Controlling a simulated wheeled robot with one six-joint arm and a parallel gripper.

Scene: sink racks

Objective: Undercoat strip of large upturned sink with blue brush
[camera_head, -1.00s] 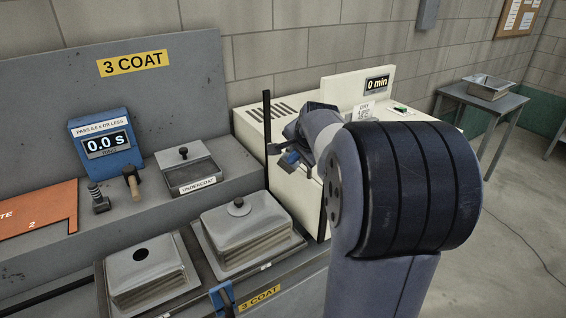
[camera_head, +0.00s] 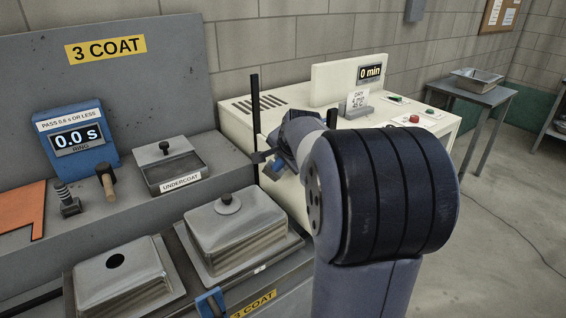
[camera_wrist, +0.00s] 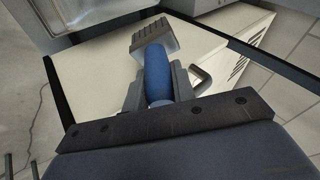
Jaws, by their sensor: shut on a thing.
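My gripper (camera_wrist: 160,88) is shut on the blue brush (camera_wrist: 157,68) by its blue handle. The brush's grey bristle end (camera_wrist: 152,33) points away from my gripper in the wrist view. In the head view my gripper (camera_head: 272,162) is small and partly hidden behind my arm, in front of the cream cabinet. The large upturned sink (camera_head: 236,232) sits on the rack to the lower left of my gripper, with a round knob on top. A smaller upturned sink (camera_head: 118,280) with a dark round hole stands left of it. My gripper is apart from both.
The undercoat tray (camera_head: 178,167) stands on the ledge behind the sinks. A dark upright post (camera_head: 255,125) stands near my gripper. The cream cabinet (camera_head: 320,85) is behind.

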